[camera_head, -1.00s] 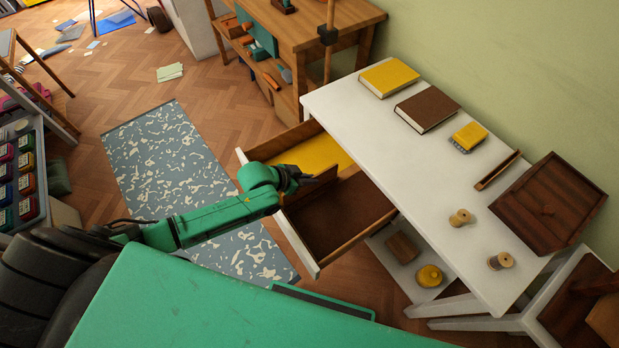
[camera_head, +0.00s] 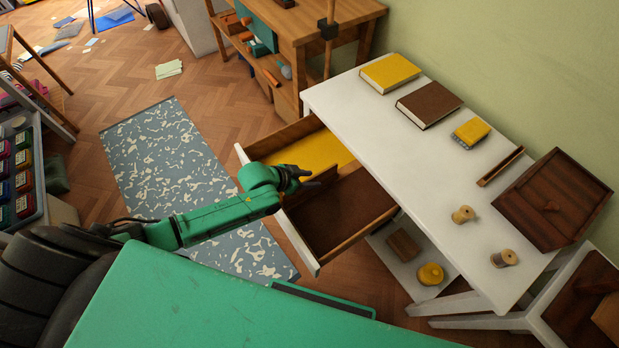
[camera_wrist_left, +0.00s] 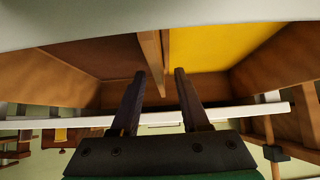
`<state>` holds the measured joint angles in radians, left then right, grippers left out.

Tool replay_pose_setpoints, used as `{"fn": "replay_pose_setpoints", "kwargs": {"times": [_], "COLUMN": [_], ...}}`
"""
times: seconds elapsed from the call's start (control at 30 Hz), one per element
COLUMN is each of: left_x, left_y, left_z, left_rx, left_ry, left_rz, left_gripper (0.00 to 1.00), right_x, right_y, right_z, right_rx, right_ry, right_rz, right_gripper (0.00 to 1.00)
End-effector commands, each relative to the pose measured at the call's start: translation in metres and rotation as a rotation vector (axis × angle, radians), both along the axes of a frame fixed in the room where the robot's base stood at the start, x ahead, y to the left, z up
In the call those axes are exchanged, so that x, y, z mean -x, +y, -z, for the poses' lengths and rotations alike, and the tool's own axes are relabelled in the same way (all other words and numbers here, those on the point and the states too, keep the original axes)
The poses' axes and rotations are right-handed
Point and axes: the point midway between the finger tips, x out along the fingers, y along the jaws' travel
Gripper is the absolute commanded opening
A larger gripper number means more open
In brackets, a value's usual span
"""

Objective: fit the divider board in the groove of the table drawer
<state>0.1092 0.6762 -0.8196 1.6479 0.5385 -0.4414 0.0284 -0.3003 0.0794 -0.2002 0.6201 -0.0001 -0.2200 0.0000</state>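The table drawer (camera_head: 316,268) is pulled out from the white table, with a yellow floor on one side and a brown floor on the other. The brown divider board (camera_head: 345,190) stands upright across the drawer between the two floors. It also shows in the left wrist view (camera_wrist_left: 152,60), end on. Whether it sits fully in the groove cannot be told; the groove is hidden. My left gripper (camera_head: 314,178) is over the drawer at the board. In the left wrist view its fingers (camera_wrist_left: 160,72) are apart, with the board's end between and beyond them. My right gripper is out of view.
A lower shelf holds a yellow round object (camera_head: 430,274). A wooden workbench (camera_head: 310,30) stands behind the drawer.

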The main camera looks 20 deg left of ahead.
Motion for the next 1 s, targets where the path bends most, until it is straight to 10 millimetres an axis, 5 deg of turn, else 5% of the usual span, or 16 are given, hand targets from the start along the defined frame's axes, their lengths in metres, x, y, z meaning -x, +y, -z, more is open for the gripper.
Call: {"fn": "replay_pose_setpoints", "kwargs": {"times": [0.4, 0.8, 1.0], "left_x": [0.007, 0.066, 0.080], "left_y": [0.006, 0.054, 0.066], "left_z": [-0.009, -0.083, -0.101], "left_rx": [-0.001, -0.005, -0.001], "left_ry": [0.003, 0.004, 0.002], "left_rz": [-0.001, 0.004, 0.001], "left_gripper": [0.44, 0.44, 0.44], "right_x": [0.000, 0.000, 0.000], "right_y": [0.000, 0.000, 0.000], "right_z": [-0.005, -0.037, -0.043], "right_rx": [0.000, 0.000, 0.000], "right_ry": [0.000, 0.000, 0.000], "right_rz": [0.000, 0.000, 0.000], "right_gripper": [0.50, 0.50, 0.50]}}
